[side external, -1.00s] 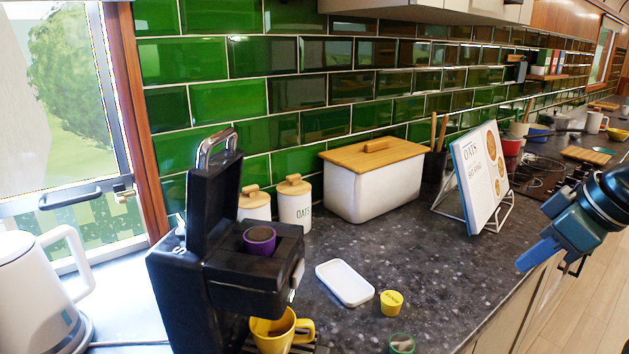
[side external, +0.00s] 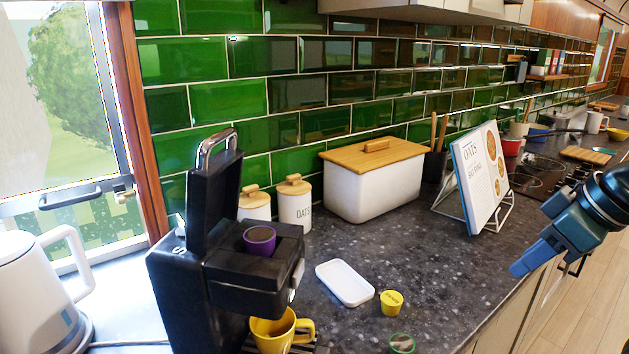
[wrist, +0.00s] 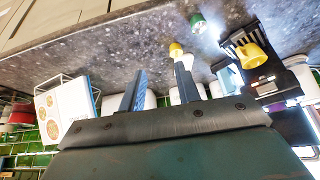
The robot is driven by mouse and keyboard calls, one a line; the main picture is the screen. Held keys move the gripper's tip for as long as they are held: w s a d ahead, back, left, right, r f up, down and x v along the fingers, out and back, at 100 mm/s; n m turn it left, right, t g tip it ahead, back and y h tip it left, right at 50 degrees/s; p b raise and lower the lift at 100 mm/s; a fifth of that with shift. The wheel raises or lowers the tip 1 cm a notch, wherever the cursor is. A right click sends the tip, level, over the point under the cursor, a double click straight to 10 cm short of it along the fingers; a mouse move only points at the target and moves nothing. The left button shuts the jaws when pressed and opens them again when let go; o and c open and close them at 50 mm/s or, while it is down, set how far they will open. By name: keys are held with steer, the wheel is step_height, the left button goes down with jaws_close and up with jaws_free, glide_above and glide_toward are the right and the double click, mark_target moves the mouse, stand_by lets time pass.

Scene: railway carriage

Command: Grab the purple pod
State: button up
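The purple pod (side external: 259,239) sits upright in the open top of the black coffee machine (side external: 225,275), whose lid stands raised. I cannot make out the pod in the wrist view. My gripper (side external: 523,262) is at the right of the side view, over the counter's front edge and well away from the pod. In the wrist view its two blue fingers (wrist: 160,85) are apart with nothing held between them.
A yellow mug (side external: 278,330) stands under the machine. A white tray (side external: 345,283), a yellow pod (side external: 391,302) and a green-rimmed pod (side external: 401,343) lie on the counter. A recipe book on a stand (side external: 480,180), a white bin (side external: 374,182) and canisters (side external: 294,205) stand behind.

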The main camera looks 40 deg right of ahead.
steer(key=o, duration=0.6)
steer(key=shift+w+a+r+n+g+y, duration=0.55)
steer(key=shift+w+a+r+n+y, duration=0.5)
steer(key=shift+w+a+r+n, duration=1.95)
steer(key=shift+w+a+r+n+g+y, duration=0.5)
steer(key=shift+w+a+r+n+y, duration=0.9)
steer(key=shift+w+a, duration=2.65)
steer(key=shift+w+a+r+n+g+y, duration=0.6)
steer(key=shift+w+a+r+n, duration=1.8)
steer(key=shift+w+a+r, duration=1.1)
steer(key=shift+w+d+f, duration=0.15)
steer(key=shift+w+f, duration=0.15)
steer(key=shift+f, duration=0.2)
glide_toward(259, 240)
steer(key=shift+w+a+f, duration=0.25)
steer(key=shift+w+f, duration=0.2)
steer(key=shift+f, duration=0.25)
steer(key=shift+w+a+f, duration=0.2)
steer(key=shift+w+f, duration=0.2)
steer(key=shift+f, duration=0.3)
steer(key=shift+f, duration=0.1)
